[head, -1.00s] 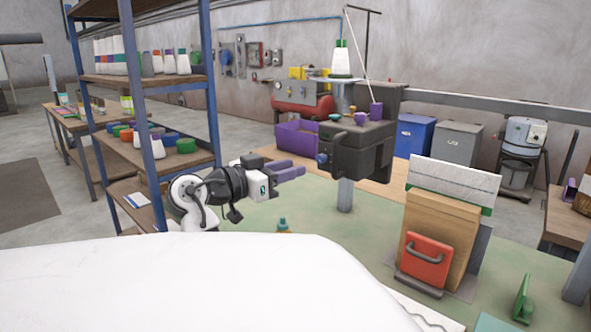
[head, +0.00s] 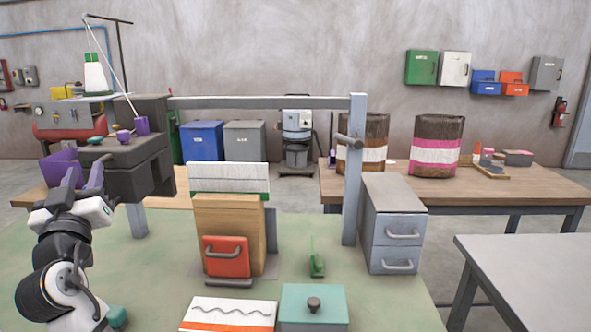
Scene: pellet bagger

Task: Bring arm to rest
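My arm shows at the lower left of the head view, and my gripper (head: 84,180) points away from me. Its two purple-grey fingers stand apart with a gap between them, and nothing shows held. The fingertips appear just in front of or beside the dark sewing machine head (head: 140,165); whether they touch it I cannot tell. The lower part of my arm is cut off by the frame edge.
On the green bench (head: 385,305) stand a brown bag holder with a red handled plate (head: 226,257), a green bracket (head: 317,262), a teal-lidded box (head: 312,308) and a grey drawer unit (head: 393,225). A grey table (head: 530,265) is at right.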

